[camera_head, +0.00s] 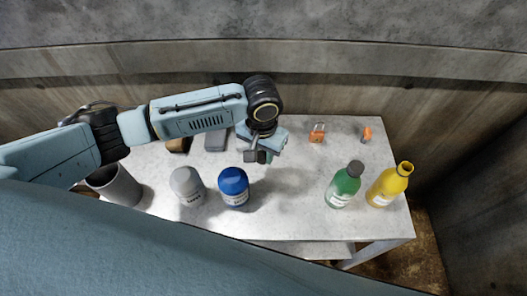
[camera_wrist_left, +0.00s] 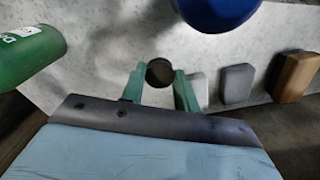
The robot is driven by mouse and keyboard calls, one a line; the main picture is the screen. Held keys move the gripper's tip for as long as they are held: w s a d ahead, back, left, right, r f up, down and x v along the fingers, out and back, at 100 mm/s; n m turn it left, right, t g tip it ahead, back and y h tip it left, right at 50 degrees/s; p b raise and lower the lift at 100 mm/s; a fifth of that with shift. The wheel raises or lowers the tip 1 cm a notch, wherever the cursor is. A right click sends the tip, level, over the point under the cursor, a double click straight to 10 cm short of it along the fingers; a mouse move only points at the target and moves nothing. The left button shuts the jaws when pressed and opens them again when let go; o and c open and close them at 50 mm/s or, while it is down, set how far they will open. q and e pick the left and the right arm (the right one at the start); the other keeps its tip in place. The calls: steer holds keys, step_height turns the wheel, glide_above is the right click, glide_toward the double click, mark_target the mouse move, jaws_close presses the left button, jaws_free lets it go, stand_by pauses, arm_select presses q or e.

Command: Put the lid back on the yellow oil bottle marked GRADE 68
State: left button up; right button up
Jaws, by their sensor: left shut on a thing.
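The yellow oil bottle (camera_head: 386,187) stands upright near the right end of the table, with its open neck (camera_head: 405,168) showing no lid. Its label is too small to read. My left gripper (camera_head: 262,156) is above the middle of the table, well to the left of the yellow bottle. In the left wrist view, the gripper (camera_wrist_left: 159,86) is shut on a small round dark lid (camera_wrist_left: 160,72), which sits between the fingertips. The yellow bottle is outside the left wrist view. My right gripper is not in view.
A green bottle with a dark cap (camera_head: 342,188) stands just left of the yellow one. A blue bottle (camera_head: 233,188), a grey bottle (camera_head: 188,187) and a grey cup (camera_head: 118,186) stand farther left. An orange padlock (camera_head: 317,133) and small orange object (camera_head: 366,134) lie behind.

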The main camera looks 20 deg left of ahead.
arm_select(q)
steer(key=w+a+r+n+b, duration=0.1)
steer(key=a+r, duration=0.3)
steer(key=r, duration=0.3)
steer(key=a+r+n+b, duration=0.1)
steer(key=a+r+b, duration=0.1)
steer(key=a+r, duration=0.2)
step_height(320, 180, up, 3)
steer(key=shift+w+a+f, duration=0.1)
steer(key=shift+w+a, duration=0.05)
steer(key=shift+w, duration=0.25)
